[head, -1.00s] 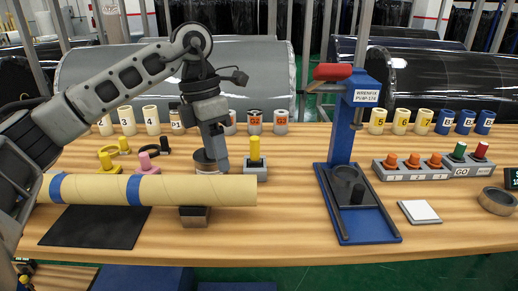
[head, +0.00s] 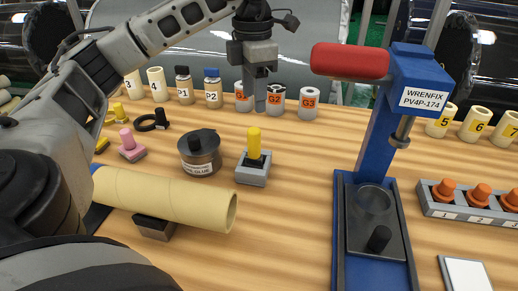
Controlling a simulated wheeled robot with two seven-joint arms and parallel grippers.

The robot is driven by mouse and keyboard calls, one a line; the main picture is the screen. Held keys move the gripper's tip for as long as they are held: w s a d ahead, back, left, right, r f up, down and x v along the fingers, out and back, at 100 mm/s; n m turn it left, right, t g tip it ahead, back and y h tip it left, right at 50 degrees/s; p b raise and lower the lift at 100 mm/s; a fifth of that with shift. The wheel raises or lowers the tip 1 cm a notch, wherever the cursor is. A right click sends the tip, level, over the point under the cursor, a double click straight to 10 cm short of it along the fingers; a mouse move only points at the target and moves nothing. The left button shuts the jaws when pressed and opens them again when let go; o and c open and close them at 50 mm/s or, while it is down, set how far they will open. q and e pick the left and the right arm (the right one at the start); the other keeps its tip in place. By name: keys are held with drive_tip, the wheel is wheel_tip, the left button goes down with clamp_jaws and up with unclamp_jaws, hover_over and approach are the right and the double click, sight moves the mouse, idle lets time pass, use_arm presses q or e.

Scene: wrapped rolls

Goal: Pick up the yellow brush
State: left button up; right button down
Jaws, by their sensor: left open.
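A yellow upright handle, likely the brush (head: 254,143), stands in a grey block holder (head: 252,174) right of the glue pot. My left gripper (head: 261,103) is open and points down above and a little behind it, apart from it. The jaws are seen edge-on, and nothing shows between them. Other yellow-handled pieces stand at the left: one at the back (head: 121,111) and one partly hidden by my arm (head: 101,145). My right gripper is not in view.
A dark glue pot (head: 200,155) stands left of the holder. A cardboard tube (head: 170,195) lies in front on a cradle. A blue press (head: 375,220) with a red handle stands right. Labelled jars and rolls line the back. The wood between holder and press is clear.

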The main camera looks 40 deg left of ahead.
sight(254, 130)
use_arm(q)
wheel_tip(254, 130, down, 6)
drive_tip(key=shift+f, duration=0.1)
drive_tip(key=shift+s+f+p, duration=0.1)
drive_tip(key=shift+f+p, duration=0.45)
drive_tip(key=shift+f, duration=2.05)
drive_tip(key=c, duration=1.1)
